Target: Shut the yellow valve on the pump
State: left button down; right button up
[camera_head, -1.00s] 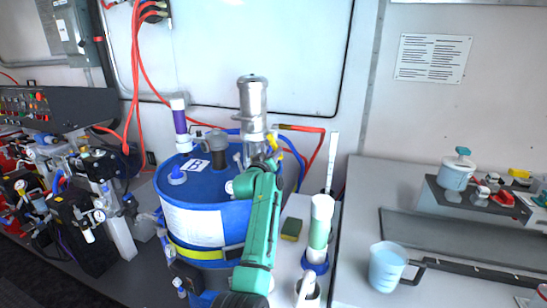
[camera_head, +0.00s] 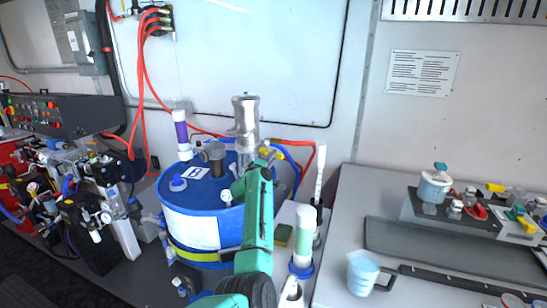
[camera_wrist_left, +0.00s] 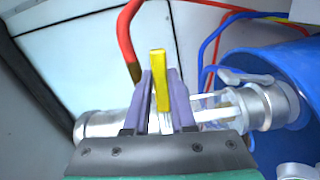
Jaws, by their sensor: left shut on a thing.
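The silver pump (camera_head: 245,118) stands upright on top of the blue drum (camera_head: 205,222). In the left wrist view the pump (camera_wrist_left: 104,124) runs across the picture behind my fingers. The yellow valve handle (camera_wrist_left: 159,82) sticks up between the two purple fingers of my left gripper (camera_wrist_left: 160,72), which is shut on it. In the head view my left gripper (camera_head: 264,157) is at the right side of the pump, largely hidden by my green arm, and only a bit of yellow shows there. My right gripper is not in view.
Red and blue hoses (camera_head: 293,146) run behind the drum. A purple-and-white tube (camera_head: 181,133) stands on the drum's left. A green-and-white tube (camera_head: 305,235) stands right of my arm. A jug (camera_head: 362,272) sits on the right counter (camera_head: 345,205). Machinery fills the left.

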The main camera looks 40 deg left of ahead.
pick_arm(q)
jog(key=shift+r+n+p, duration=0.45)
jog(key=shift+n+p, duration=0.1)
jog(key=shift+n, duration=0.25)
jog(key=c, duration=0.7)
grip_release()
jog(key=shift+c, duration=0.2)
jog(key=shift+w, duration=0.1)
jog(key=shift+f, duration=0.1)
jog(key=b+v, duration=0.3)
jog(key=v, duration=1.1)
jog(key=shift+s+d+b, duration=0.2)
jog(key=shift+s+b, duration=0.1)
jog(key=shift+b, duration=0.1)
